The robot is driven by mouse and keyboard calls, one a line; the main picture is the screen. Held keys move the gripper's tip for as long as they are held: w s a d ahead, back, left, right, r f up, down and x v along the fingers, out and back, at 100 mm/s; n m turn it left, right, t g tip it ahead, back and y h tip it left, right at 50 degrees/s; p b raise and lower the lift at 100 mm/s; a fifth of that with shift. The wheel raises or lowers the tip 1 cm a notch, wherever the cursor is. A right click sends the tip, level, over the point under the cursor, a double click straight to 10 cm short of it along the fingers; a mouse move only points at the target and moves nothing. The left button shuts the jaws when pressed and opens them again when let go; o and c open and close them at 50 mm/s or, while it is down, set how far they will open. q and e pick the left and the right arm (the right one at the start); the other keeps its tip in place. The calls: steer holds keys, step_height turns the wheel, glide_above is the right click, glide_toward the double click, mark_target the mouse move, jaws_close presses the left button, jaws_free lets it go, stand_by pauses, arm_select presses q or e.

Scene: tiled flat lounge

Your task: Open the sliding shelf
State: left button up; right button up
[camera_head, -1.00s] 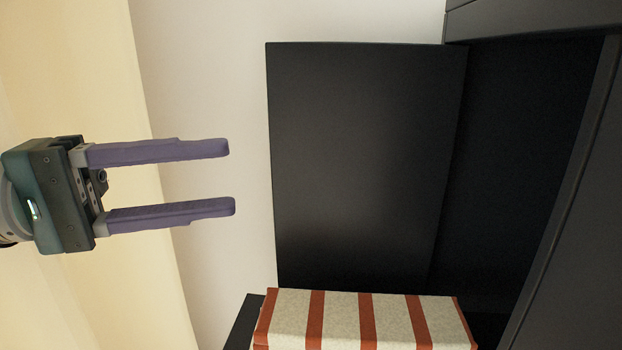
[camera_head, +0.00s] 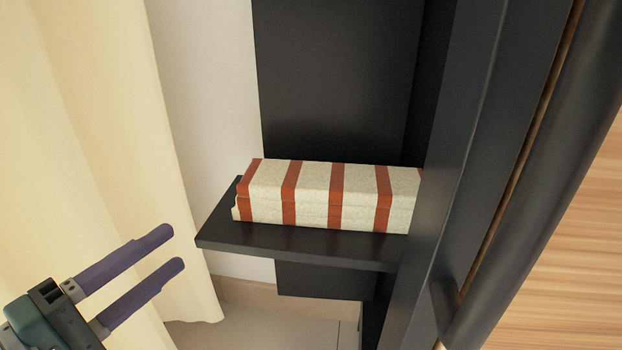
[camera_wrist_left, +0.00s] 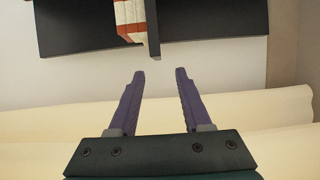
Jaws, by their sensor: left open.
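A dark shelf unit fills the middle and right of the head view. Its dark shelf board (camera_head: 300,245) juts out at the left and carries striped cream-and-red books (camera_head: 325,195). A tall dark panel (camera_head: 430,220) stands in front of the shelf's right end and hides part of it. My left gripper (camera_head: 178,248) is open and empty at the lower left, apart from the shelf. In the left wrist view, both purple fingers are spread below the board's edge (camera_wrist_left: 154,40) and the books (camera_wrist_left: 131,20). My right gripper is not in view.
A cream curtain (camera_head: 90,120) hangs at the left behind my left gripper. A pale wall (camera_head: 200,90) lies between curtain and unit. A dark rounded bar (camera_head: 560,170) and a wooden surface (camera_head: 560,240) are at the right.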

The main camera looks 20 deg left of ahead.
mark_target(214, 213)
arm_select(q)
steer(key=w+b, duration=0.1)
steer(key=w, duration=0.2)
steer(key=w+d+b, duration=0.1)
steer(key=w, duration=0.1)
steer(key=w+b, duration=0.2)
steer(key=w, duration=0.1)
steer(key=shift+w+d, duration=0.2)
steer(key=shift+w, duration=0.15)
steer(key=shift+w+r, duration=0.2)
steer(key=shift+w, duration=0.4)
jaws_close()
stand_by(0.5)
